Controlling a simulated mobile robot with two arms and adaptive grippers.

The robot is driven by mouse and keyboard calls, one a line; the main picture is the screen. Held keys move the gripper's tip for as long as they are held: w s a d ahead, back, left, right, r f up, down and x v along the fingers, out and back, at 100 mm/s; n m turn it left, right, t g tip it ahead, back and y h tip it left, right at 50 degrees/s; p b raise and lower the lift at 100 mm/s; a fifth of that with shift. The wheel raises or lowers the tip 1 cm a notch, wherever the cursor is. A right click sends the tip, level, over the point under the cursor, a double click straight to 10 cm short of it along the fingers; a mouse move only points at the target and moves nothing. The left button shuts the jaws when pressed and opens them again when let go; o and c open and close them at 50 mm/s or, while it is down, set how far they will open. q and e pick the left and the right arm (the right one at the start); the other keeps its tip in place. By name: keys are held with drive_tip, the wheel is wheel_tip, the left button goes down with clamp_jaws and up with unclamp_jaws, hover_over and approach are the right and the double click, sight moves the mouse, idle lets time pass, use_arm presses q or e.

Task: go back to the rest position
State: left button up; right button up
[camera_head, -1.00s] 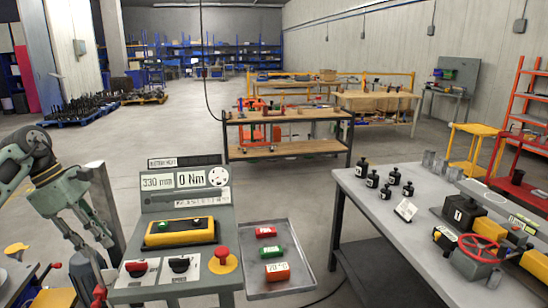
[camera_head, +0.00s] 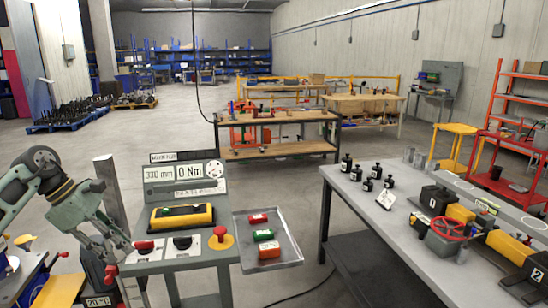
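My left arm comes in from the left, and its gripper (camera_head: 118,252) is at the left side of the control console (camera_head: 188,188). Its fingers point down and to the right, stand apart, and hold nothing that I can see. The fingertips are close to the console's left edge; I cannot tell whether they touch it. My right gripper is not in view.
The console carries a yellow-framed box (camera_head: 181,216) and a red mushroom button (camera_head: 220,233). A tray (camera_head: 285,236) with red and green blocks is attached at its right. A grey workbench (camera_head: 350,196) with a red handwheel (camera_head: 449,226) stands right.

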use_arm(q)
drive_tip(key=w+d+n+t+h, duration=0.1)
drive_tip(key=d+n+t+h, duration=0.45)
drive_tip(key=d, duration=1.05)
drive_tip(key=w+d+n+t+h, duration=0.1)
drive_tip(key=d+n+t+h, duration=0.5)
drive_tip(key=d, duration=0.9)
drive_tip(key=s+a+f+n+y, duration=0.6)
drive_tip(key=a+f+n+y, duration=0.15)
drive_tip(key=n, duration=0.75)
drive_tip(key=s+a+f+n+y, duration=0.55)
drive_tip(key=f+n+y, duration=0.35)
drive_tip(key=n, duration=0.6)
drive_tip(key=s+a+f+n+g, duration=0.1)
drive_tip(key=s+f+n+g, duration=0.4)
drive_tip(key=s, duration=0.8)
drive_tip(key=s+a+f+n+g, duration=0.1)
drive_tip(key=s+f+n+g, duration=0.35)
drive_tip(key=s, duration=0.85)
drive_tip(key=s+f+m+g, duration=0.1)
drive_tip(key=s+f, duration=0.1)
drive_tip(key=f, duration=1.3)
drive_tip(key=s+f+m+g, duration=0.1)
drive_tip(key=s+f, duration=0.1)
drive_tip(key=f, duration=1.4)
drive_tip(key=s+a+f, duration=0.2)
drive_tip(key=s+f, duration=1.1)
drive_tip(key=s, duration=0.2)
drive_tip(key=shift+s+a+f+g, duration=0.3)
drive_tip(key=shift+s+f+g, duration=0.1)
